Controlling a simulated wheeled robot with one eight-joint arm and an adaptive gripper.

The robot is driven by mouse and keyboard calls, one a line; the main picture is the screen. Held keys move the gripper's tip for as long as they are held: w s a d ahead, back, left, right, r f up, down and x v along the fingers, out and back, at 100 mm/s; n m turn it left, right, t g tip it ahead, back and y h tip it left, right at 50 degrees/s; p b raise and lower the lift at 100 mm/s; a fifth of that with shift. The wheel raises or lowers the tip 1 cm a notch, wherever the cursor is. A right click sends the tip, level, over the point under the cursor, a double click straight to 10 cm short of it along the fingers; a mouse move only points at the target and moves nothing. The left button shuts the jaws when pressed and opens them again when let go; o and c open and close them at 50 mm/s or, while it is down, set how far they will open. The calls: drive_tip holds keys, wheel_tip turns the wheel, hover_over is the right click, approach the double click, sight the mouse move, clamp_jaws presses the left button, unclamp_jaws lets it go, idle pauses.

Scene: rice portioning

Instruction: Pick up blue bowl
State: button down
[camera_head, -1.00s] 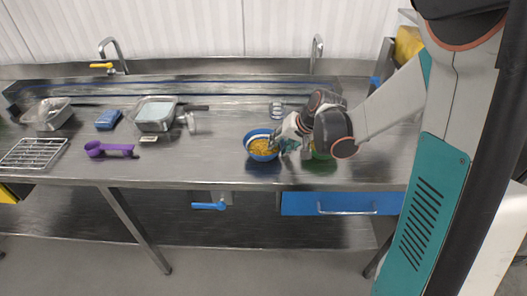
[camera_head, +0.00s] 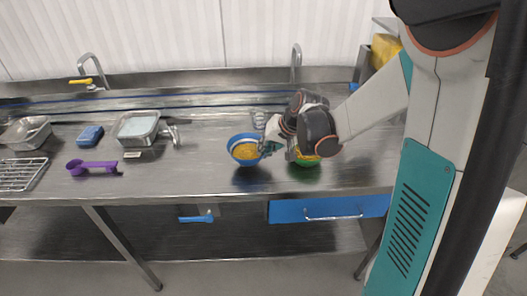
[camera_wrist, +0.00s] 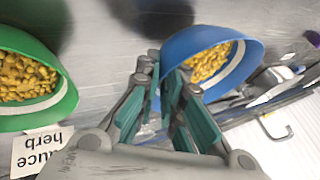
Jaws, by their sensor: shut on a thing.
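The blue bowl (camera_head: 236,157) holds yellow-orange pieces and is near the front middle of the steel table, left of the green bowl. My gripper (camera_head: 264,148) is at its right side in the head view. In the wrist view, the blue bowl (camera_wrist: 186,42) has its near rim between the two teal fingers of my gripper (camera_wrist: 160,78). The gripper is shut on that rim. The bowl looks slightly tilted. I cannot tell clearly whether its base touches the table.
The green bowl (camera_wrist: 62,103), filled with similar pieces, stands close to the right, partly behind my arm in the head view. A label card (camera_wrist: 42,150) lies beside it. A purple scoop (camera_head: 92,167), blue sponge (camera_head: 89,136), metal tray (camera_head: 137,127) and wire rack (camera_head: 20,174) are left.

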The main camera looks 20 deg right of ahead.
wheel_tip(320, 180, up, 17)
drive_tip(key=p, duration=0.6)
drive_tip(key=shift+f+b, duration=5.75)
drive_tip(key=shift+f, duration=2.1)
